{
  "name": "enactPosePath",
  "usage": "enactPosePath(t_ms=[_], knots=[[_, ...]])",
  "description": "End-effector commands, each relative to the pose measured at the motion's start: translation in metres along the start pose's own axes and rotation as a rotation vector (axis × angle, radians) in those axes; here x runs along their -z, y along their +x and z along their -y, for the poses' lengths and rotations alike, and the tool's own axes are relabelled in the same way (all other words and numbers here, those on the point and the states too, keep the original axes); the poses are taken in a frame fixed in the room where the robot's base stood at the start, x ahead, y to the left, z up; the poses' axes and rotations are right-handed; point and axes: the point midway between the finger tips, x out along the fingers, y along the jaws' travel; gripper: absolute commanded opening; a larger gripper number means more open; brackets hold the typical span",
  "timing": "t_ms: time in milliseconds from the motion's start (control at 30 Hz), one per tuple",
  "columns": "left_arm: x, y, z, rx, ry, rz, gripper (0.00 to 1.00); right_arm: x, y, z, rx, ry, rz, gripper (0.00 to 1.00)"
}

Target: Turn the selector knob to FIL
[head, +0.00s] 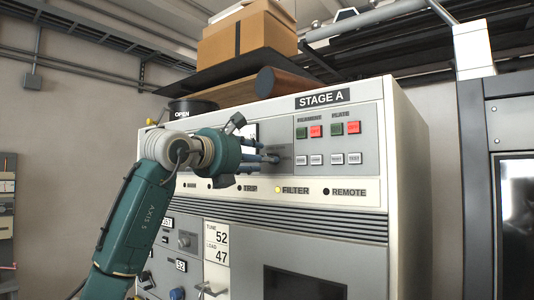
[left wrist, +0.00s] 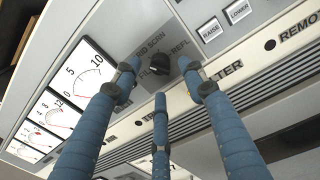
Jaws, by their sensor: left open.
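My left gripper (left wrist: 159,76) has three blue fingers, open and spread around the knob, one at each side and one below in the picture. I cannot tell whether any finger touches it. In the head view my left gripper (head: 268,157) is at the upper panel of the STAGE A cabinet (head: 420,190); the knob is not clear there. My right gripper is not in view.
Several white meters (left wrist: 82,72) line the panel beside the knob. RAISE and LOWER buttons (left wrist: 211,30) are on its other side. An indicator strip (head: 300,190) with FILTER lit runs below. Red and green buttons (head: 316,131) sit right. Boxes (head: 250,40) rest on top.

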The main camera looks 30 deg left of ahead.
Motion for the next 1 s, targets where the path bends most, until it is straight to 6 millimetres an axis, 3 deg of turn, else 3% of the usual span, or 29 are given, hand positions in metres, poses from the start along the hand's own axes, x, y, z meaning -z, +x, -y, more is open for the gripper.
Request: enactPosePath(t_ms=[200, 567, 633, 800, 1000], knots=[[-0.002, 0.029, 0.001, 0.002, -0.001, -0.001, 0.42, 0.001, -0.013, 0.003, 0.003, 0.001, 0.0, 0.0], [0.0, 0.035, 0.001, 0.001, 0.0, 0.002, 0.42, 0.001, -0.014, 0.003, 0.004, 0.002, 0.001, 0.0], [0.0, 0.035, 0.001, 0.001, 0.0, 0.002, 0.34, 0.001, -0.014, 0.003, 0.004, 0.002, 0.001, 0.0], [0.0, 0.035, 0.001, 0.001, 0.0, 0.002, 0.0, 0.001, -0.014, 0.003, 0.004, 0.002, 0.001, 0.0], [-0.001, 0.035, 0.001, 0.001, -0.005, 0.003, 0.0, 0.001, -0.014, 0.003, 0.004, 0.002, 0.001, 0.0]])
